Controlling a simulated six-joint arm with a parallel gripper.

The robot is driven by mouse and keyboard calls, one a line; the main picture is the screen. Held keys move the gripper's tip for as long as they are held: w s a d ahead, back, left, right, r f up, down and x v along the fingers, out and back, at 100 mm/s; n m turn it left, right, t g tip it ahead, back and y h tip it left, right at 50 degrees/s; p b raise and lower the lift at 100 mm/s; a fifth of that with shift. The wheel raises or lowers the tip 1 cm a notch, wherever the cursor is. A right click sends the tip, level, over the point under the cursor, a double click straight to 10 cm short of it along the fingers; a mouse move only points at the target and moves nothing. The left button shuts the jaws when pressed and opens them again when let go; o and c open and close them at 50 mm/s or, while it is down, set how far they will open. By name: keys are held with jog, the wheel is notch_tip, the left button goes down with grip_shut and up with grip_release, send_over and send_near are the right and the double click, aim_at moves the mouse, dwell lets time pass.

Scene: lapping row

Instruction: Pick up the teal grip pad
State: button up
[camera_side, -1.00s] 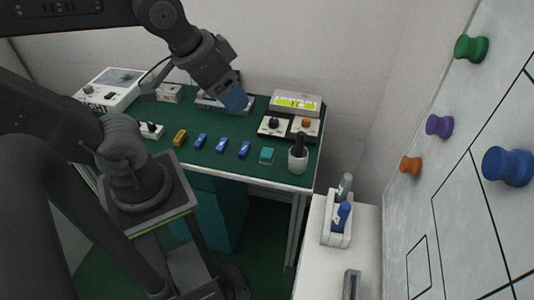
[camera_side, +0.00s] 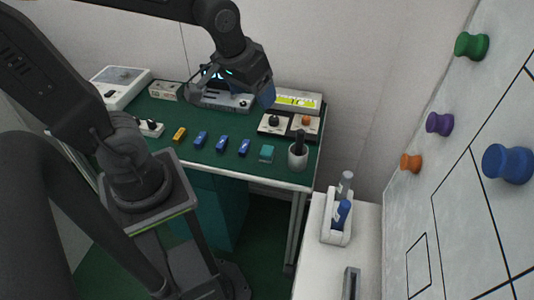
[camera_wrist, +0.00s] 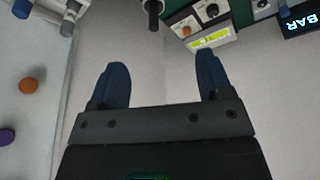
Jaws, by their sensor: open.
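Blue blocks (camera_side: 222,144) and a yellow block (camera_side: 179,135) lie in a row left of the pad. Knob boxes (camera_side: 272,125) stand behind. A wall board (camera_side: 455,190) with coloured knobs is at right.

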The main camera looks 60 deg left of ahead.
jog(key=w+a+f+n+g, duration=0.25)
jog(key=w+a+f, duration=0.2)
jog(key=f, duration=0.35)
jog(key=n, duration=0.3)
send_near(267, 150)
jog(key=shift+g, duration=0.35)
jog(key=f, duration=0.2)
jog(key=w+f, duration=0.1)
jog(key=f, duration=0.2)
jog(key=shift+w+d, duration=0.15)
jog(key=shift+d, duration=0.05)
jog(key=shift+w+a+f, duration=0.1)
jog(key=shift+a+f, duration=0.05)
jog(key=shift+f, duration=0.75)
jog(key=shift+s+a+f, duration=0.1)
jog(key=shift+a+f, duration=0.1)
jog(key=shift+f, duration=0.65)
jog(key=shift+w+a+f, duration=0.1)
jog(key=shift+a+f, duration=0.05)
jog(key=shift+f, duration=0.75)
jog(key=c, duration=1.1)
